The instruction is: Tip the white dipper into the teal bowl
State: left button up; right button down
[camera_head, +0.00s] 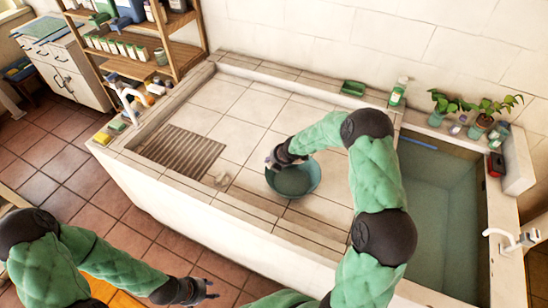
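The teal bowl (313,184) stands on the tiled top of the washbasin, with a darker surface inside it. My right arm reaches over the basin, and its gripper (272,161) is at the bowl's upper left rim. Its fingers are small and partly hidden, so I cannot tell whether they hold anything. A small pale object (222,179) lies on the tiles left of the bowl; I cannot tell whether it is the white dipper. No other dipper shows clearly. My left gripper (208,291) is low in front of the basin, away from the bowl, with its fingers apart and empty.
A ribbed drain board (180,151) lies left of the bowl. A water-filled trough (437,210) is at the right. A green soap dish (353,88), a pump bottle (398,93) and potted plants (484,118) line the back. A wooden shelf (150,60) stands at the back left.

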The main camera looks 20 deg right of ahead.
jog(key=shift+w+r+g+h+p, duration=0.15)
jog(key=shift+r+g+p, duration=0.55)
jog(key=shift+p, duration=1.75)
jog(key=shift+s+r+g+h+p, duration=0.1)
jog(key=shift+r+g+h+p, duration=0.55)
jog(key=shift+p, duration=1.8)
jog(key=shift+w+f+g+y, duration=0.1)
jog(key=shift+g+y, duration=0.2)
jog(key=shift+g, duration=1.15)
jog(key=shift+r, duration=0.25)
jog(key=shift+d, duration=0.1)
